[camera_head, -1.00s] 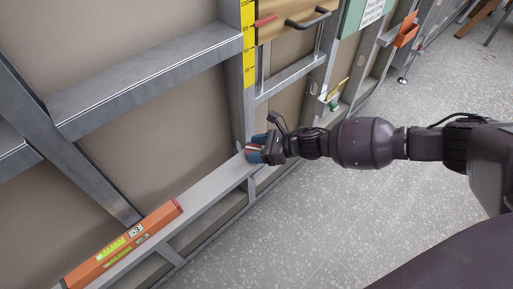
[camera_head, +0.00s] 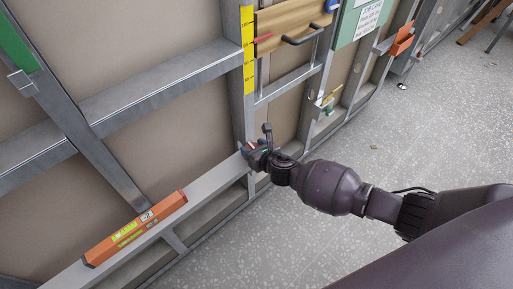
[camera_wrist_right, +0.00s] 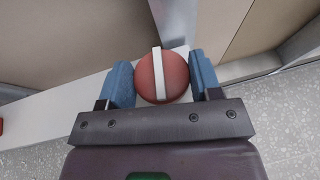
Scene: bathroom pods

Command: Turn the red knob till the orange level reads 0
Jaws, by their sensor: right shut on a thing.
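The red knob (camera_wrist_right: 147,78) is round with a white bar across its face. In the right wrist view it sits between the two blue fingers of my right gripper (camera_wrist_right: 160,82), which is shut on it. In the head view my right gripper (camera_head: 248,150) is at the right end of the pale lower rail, and its fingers mostly hide the knob. The orange level (camera_head: 160,212) lies along the same rail at lower left, with yellow-green vials and a small white display (camera_head: 147,216). The display is too small to read surely now. My left gripper is not in view.
A metal frame with beige panels fills the left. A yellow scale (camera_head: 248,50) runs up the post above my gripper. A wooden board (camera_head: 290,24) with a black handle is at the top. An orange holder (camera_head: 402,40) hangs farther right. Speckled floor is open at right.

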